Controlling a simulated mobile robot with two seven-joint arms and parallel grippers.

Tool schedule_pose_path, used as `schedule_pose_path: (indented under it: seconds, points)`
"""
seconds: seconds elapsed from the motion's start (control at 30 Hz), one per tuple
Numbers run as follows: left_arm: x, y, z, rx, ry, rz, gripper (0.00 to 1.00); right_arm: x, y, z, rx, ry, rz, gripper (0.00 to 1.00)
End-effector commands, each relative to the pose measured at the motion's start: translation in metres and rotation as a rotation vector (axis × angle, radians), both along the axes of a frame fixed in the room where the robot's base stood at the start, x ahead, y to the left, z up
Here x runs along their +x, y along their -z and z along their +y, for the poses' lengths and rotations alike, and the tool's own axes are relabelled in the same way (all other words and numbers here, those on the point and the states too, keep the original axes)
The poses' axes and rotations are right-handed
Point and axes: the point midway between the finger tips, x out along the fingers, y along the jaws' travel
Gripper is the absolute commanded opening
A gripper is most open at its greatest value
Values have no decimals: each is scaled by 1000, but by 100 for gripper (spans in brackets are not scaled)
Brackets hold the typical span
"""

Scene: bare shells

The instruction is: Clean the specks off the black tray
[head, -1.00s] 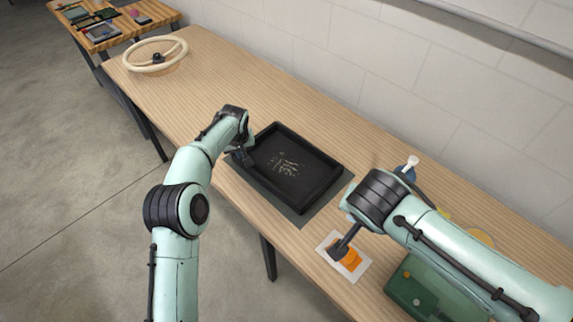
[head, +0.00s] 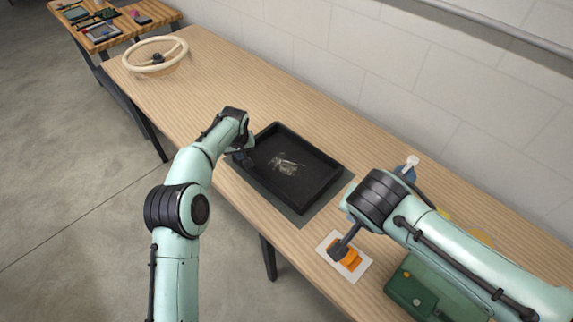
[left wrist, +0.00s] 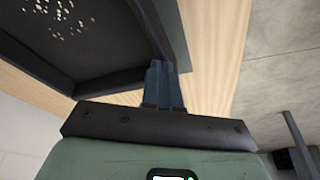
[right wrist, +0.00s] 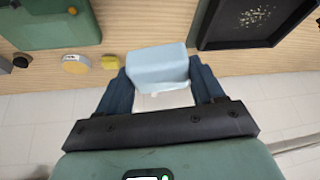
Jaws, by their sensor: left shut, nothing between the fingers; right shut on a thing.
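The black tray (head: 325,205) lies on a dark mat on the bench. A pale patch of specks (head: 287,163) sits in its middle. The tray also shows in the left wrist view (left wrist: 90,82) and the right wrist view (right wrist: 235,44). My left gripper (head: 246,158) is shut and empty, close against the tray's outer wall; its fingers (left wrist: 163,68) look together beside that wall. My right gripper (right wrist: 158,75) is shut on a light-blue block-like thing (right wrist: 158,66) with a white part. In the head view my arm mostly hides that gripper.
An orange thing (head: 348,259) lies on a white card near the front edge. A steering wheel (head: 155,57) rests at the far left. Bench beyond the tray is clear.

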Motion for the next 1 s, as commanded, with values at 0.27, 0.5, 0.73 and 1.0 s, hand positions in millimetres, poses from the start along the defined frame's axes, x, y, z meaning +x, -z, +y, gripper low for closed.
schedule_pose_path:
  seconds: [0.27, 0.5, 0.73, 1.0]
  points:
    - [2, -25, 0, 0, 0, -3, 0, 5, -12, 0, 0, 0, -13, 43]
    - [2, -44, 0, 0, 0, -3, 0, 9, -21, 0, 0, -1, -22, 43]
    - [1, -59, 0, 0, 0, -3, 0, 13, -27, 0, 0, 0, -31, 43]
    - [0, -58, 0, 0, 0, -1, 0, 12, -26, 0, 0, 0, -29, 43]
